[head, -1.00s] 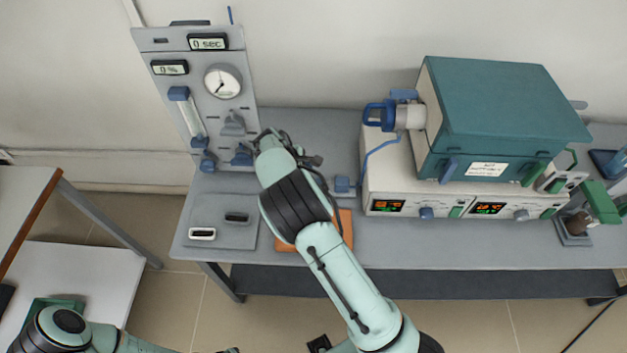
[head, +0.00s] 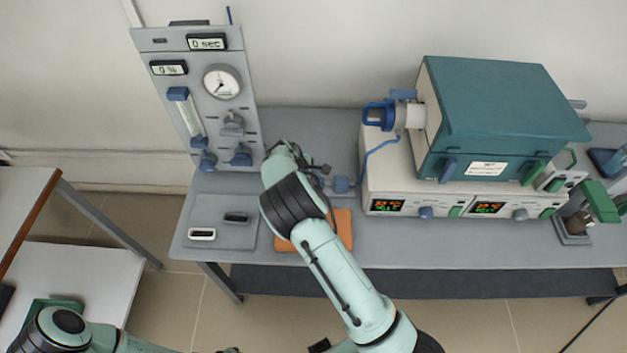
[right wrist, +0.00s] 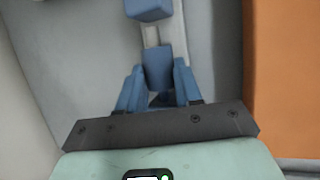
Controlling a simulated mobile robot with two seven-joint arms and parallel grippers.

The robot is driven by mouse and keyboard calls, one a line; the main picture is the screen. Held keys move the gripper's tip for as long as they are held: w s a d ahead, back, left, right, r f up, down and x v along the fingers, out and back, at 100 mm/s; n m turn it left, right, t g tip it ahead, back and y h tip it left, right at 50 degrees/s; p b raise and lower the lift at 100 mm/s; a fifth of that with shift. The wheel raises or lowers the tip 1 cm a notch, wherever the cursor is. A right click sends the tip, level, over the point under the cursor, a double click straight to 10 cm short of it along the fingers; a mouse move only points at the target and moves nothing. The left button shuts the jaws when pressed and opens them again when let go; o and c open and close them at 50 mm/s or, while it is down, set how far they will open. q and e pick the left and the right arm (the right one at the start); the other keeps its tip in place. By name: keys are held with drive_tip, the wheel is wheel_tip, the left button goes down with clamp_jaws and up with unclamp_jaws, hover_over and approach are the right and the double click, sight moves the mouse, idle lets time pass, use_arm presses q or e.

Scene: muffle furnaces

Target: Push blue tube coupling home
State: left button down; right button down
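A pale rod runs from this piece toward a second blue block (right wrist: 148,9) at the top edge. Whether the parts are fully seated cannot be told. My left gripper is outside the frame.
An orange mat (head: 342,229) lies beneath and beside my right arm. A grey gas panel (head: 216,125) with knobs and a gauge stands at the back left. The teal furnace (head: 500,120) sits on its control unit at right. Bare bench (head: 300,122) lies behind my right gripper.

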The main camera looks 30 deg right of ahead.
sight(324, 181)
drive_tip(key=shift+s+d+b, duration=0.25)
drive_tip(key=shift+s+d, duration=0.25)
drive_tip(key=shift+d, duration=0.3)
drive_tip(key=shift+s+d+b, duration=0.25)
drive_tip(key=shift+s+d, duration=0.25)
drive_tip(key=shift+d, duration=0.25)
drive_tip(key=c, duration=0.8)
unclamp_jaws()
drive_tip(key=shift+o, duration=0.2)
drive_tip(key=shift+w, duration=0.1)
drive_tip(key=shift+a+r, duration=0.2)
drive_tip(key=shift+r, duration=0.05)
drive_tip(key=v, duration=1.2)
drive_tip(key=shift+r, duration=0.4)
drive_tip(key=shift+a+f, duration=0.1)
